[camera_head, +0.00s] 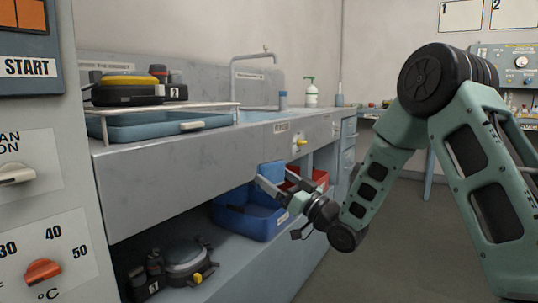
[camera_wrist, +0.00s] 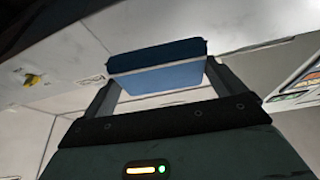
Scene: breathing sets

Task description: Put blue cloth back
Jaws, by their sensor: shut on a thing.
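The blue cloth (camera_head: 271,172) is a folded light-blue block, held between the fingers of my gripper (camera_head: 271,186) just below the front edge of the counter. In the wrist view the blue cloth (camera_wrist: 158,68) fills the gap between the two fingers of my gripper (camera_wrist: 160,85), which is shut on it. A blue bin (camera_head: 250,222) stands on the lower shelf under the counter, below and slightly left of my gripper. The fingers partly cover the bin's far right part. I cannot tell whether the cloth is over the bin or in front of it.
A red bin (camera_head: 310,178) stands right of the blue bin. A breathing set (camera_head: 186,262) lies on the lower shelf at the front. The counter's front panel (camera_head: 200,170) overhangs the shelf. A blue tray (camera_head: 155,125) sits on top. Open floor lies to the right.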

